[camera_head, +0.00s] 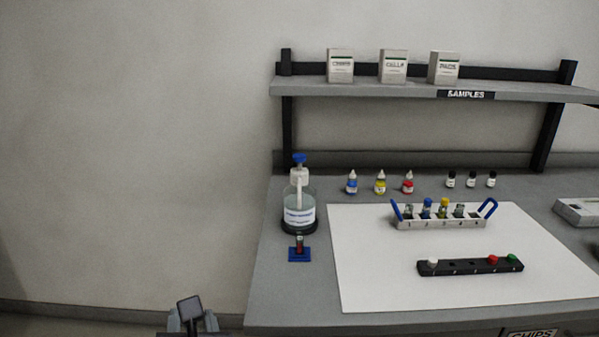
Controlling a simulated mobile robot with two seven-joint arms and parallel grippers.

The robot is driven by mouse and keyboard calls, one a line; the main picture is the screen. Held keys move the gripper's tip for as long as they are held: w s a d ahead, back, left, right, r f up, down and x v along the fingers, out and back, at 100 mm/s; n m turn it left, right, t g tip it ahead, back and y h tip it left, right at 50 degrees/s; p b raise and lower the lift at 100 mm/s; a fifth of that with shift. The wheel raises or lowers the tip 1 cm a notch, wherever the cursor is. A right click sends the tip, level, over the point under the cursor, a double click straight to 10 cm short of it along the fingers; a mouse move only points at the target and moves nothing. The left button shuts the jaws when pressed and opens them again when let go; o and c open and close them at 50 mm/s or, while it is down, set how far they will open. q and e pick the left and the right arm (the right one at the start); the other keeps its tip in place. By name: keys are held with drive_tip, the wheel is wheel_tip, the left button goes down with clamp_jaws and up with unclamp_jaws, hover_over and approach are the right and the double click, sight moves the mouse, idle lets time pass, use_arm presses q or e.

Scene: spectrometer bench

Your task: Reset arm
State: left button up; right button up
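A grey part of my arm with a dark, tilted square face shows at the bottom edge, left of the bench; I take it to be my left gripper (191,312). It is small and cut off by the frame edge, so I cannot tell whether its fingers are open or shut. It is apart from the bench, and I see nothing clearly held in it. My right gripper and arm are not in view.
The grey bench (280,300) fills the right side. A white mat (375,285) bears a grey vial rack (440,223) and a black strip (470,266) with coloured caps. A blue-topped bottle (299,200) stands near the left edge, behind a small blue stand (299,254).

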use_arm(q)
drive_tip(key=a+f+y, duration=0.1)
drive_tip(key=a+y, duration=0.1)
drive_tip(key=a, duration=0.4)
wheel_tip(320, 180, down, 18)
drive_tip(key=s+d+n+g+h, duration=0.1)
drive_tip(key=s+n+g+h, duration=0.25)
drive_tip(key=n+h, duration=0.65)
drive_tip(key=s+a+f+n, duration=0.7)
drive_tip(key=s+a+n, duration=0.2)
drive_tip(key=n, duration=0.8)
drive_tip(key=d+r+n+p, duration=0.1)
drive_tip(key=d+n, duration=0.4)
drive_tip(key=d, duration=0.4)
drive_tip(key=shift+d+r+n+t, duration=0.2)
drive_tip(key=shift+r+n+t, duration=0.1)
drive_tip(key=shift+t, duration=0.15)
